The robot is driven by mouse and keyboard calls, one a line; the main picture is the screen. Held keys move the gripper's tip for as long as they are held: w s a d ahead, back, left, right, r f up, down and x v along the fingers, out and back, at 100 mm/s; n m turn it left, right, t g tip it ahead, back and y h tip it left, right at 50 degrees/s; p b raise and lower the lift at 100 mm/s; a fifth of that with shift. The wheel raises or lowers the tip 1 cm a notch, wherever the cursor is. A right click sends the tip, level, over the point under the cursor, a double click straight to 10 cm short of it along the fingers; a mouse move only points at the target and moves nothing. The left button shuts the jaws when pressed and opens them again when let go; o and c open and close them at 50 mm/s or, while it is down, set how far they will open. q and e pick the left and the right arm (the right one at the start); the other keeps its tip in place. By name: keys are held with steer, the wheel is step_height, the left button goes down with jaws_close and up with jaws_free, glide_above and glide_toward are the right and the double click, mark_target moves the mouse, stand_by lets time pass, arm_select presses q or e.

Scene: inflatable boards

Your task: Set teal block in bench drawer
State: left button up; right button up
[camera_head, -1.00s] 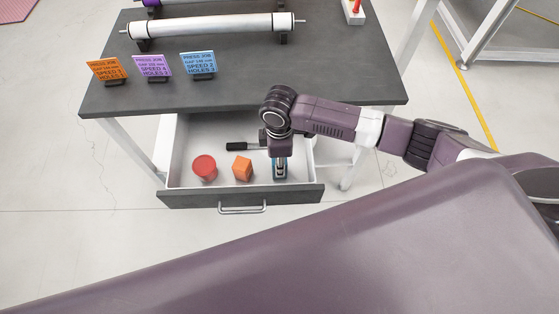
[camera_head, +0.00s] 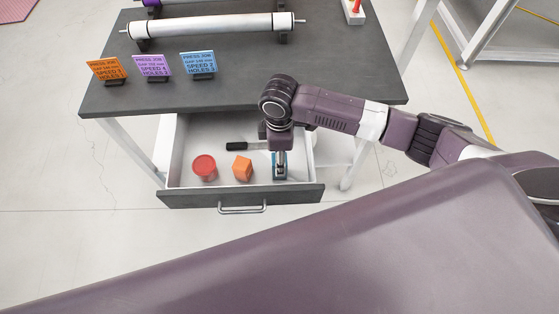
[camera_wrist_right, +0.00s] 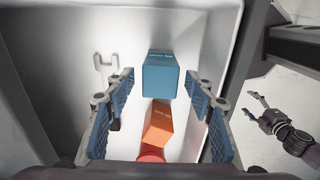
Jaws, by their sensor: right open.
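The teal block (camera_head: 279,173) stands in the right part of the open bench drawer (camera_head: 180,200). It shows clearly in the right wrist view (camera_wrist_right: 160,78), resting on the drawer floor. My right gripper (camera_head: 280,160) points down over it, partly hiding it in the head view. In the right wrist view its blue-padded fingers (camera_wrist_right: 160,110) are wide apart, with the block visible between and beyond them, and a gap on each side. My left gripper (camera_wrist_right: 250,104) is small at the right of the wrist view, its fingers spread and empty; it is outside the head view.
An orange block (camera_head: 242,168), a red round piece (camera_head: 204,167) and a black-handled tool (camera_head: 240,146) lie in the drawer. The dark benchtop (camera_head: 240,92) overhangs behind it and carries several job cards (camera_head: 198,64) and a white roller (camera_head: 215,25).

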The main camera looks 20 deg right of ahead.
step_height(320, 180, up, 9)
steer(key=shift+r, duration=0.1)
stand_by(0.7)
